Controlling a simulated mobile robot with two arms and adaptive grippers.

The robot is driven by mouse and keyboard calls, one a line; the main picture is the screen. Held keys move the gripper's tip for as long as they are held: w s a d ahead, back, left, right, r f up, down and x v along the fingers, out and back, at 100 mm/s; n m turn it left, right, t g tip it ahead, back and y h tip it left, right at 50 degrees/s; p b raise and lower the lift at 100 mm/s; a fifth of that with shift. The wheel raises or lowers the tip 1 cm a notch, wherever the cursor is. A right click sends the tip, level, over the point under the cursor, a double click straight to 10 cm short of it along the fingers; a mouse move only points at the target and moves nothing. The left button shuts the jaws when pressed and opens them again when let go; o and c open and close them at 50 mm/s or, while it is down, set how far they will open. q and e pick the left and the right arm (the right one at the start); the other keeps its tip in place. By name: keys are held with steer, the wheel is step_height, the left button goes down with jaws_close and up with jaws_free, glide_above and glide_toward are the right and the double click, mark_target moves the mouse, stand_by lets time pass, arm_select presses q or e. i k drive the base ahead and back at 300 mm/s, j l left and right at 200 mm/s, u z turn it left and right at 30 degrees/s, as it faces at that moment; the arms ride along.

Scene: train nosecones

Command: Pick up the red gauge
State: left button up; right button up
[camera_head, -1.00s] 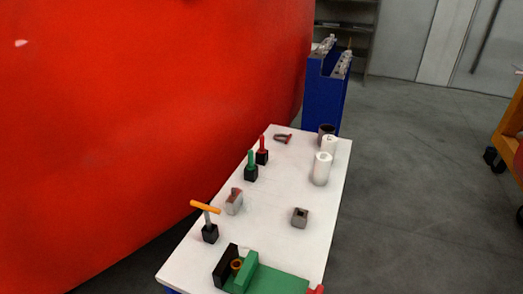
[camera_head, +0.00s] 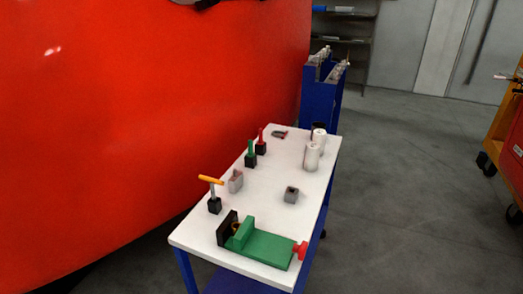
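A slim red upright piece with a black block base (camera_head: 261,142), which looks like the red gauge, stands on the white table (camera_head: 262,205). It is towards the far left side of the table, just behind a similar green piece (camera_head: 250,154) on a black block. Both stand upright and apart from other things. No gripper is in the head view, so I cannot see the state of either one.
An orange-handled tool (camera_head: 212,193), grey blocks (camera_head: 236,181) (camera_head: 291,194), white cylinders (camera_head: 312,156) and a green vise (camera_head: 262,245) share the table. A large red curved body (camera_head: 150,100) borders its left. Open floor (camera_head: 420,190) lies right.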

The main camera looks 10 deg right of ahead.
mark_target(260, 142)
steer(key=k+u, duration=0.1)
steer(key=u, duration=1.55)
steer(key=k+l+u, duration=0.1)
steer(key=l+u, duration=0.2)
steer(key=l, duration=0.15)
steer(key=k+l+u, duration=0.15)
steer(key=l+u, duration=0.15)
steer(key=k+l+u, duration=0.3)
steer(key=l, duration=0.15)
steer(key=k+l+u, duration=0.15)
steer(key=l+u, duration=0.15)
steer(key=l, duration=0.1)
